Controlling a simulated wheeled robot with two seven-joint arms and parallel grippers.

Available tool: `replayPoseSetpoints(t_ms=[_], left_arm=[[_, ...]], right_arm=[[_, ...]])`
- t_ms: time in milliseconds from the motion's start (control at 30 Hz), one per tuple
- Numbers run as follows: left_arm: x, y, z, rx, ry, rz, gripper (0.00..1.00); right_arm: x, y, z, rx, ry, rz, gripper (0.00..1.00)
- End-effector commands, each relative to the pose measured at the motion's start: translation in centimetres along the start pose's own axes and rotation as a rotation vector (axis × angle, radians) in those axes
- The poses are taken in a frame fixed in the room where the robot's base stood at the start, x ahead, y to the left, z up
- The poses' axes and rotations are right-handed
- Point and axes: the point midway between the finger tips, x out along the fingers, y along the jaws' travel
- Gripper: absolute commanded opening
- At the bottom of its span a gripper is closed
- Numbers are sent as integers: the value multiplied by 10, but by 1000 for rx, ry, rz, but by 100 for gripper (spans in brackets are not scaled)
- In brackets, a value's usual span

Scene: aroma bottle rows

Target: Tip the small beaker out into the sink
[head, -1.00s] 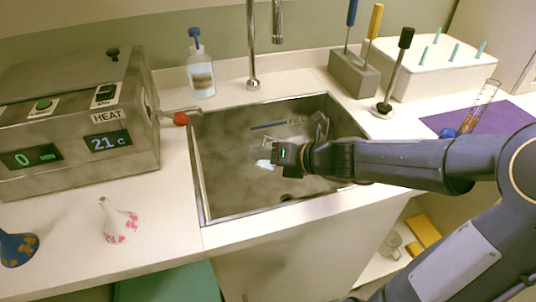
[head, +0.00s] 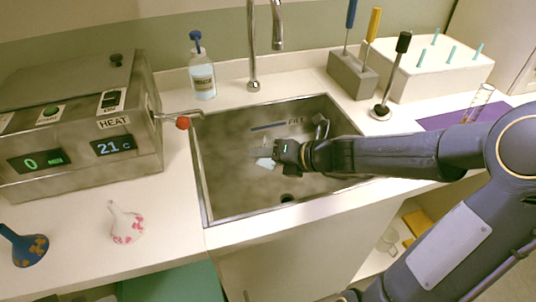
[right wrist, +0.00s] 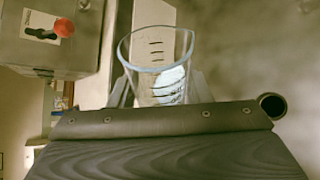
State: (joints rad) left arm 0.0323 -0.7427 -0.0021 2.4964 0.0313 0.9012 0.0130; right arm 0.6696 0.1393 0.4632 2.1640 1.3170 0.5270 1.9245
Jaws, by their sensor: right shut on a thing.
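My right gripper (head: 264,153) is over the sink (head: 225,185) and shut on the small beaker (right wrist: 158,62). In the right wrist view the beaker is clear glass with dark marks, its wide rim towards the top of the picture. A pale patch shows on or through its lower part; I cannot tell whether it is liquid. In the head view the beaker (head: 265,162) is small and faint at the fingertips, and its exact tilt is unclear. The sink drain (head: 288,198) is to the lower right of it. My left gripper is out of view.
The heater box (head: 75,130) with its red knob (head: 183,122) stands left of the sink. The tap (head: 253,50) rises behind it. A wash bottle (head: 203,78), tool block (head: 353,72) and white rack (head: 435,70) stand along the back.

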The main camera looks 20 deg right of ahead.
Motion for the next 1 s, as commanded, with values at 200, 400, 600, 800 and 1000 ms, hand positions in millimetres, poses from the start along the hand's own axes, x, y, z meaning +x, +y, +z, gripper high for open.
replayPoseSetpoints(t_ms=[200,400,600,800,1000], left_arm=[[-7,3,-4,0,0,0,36],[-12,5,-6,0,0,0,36],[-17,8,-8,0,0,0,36],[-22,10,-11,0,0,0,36],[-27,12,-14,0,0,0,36]], right_arm=[[-1,3,2,32,14,10,17],[-2,4,2,61,26,18,17],[-3,5,3,91,39,26,17],[-4,7,4,124,52,36,17],[-5,8,5,155,66,45,17]])
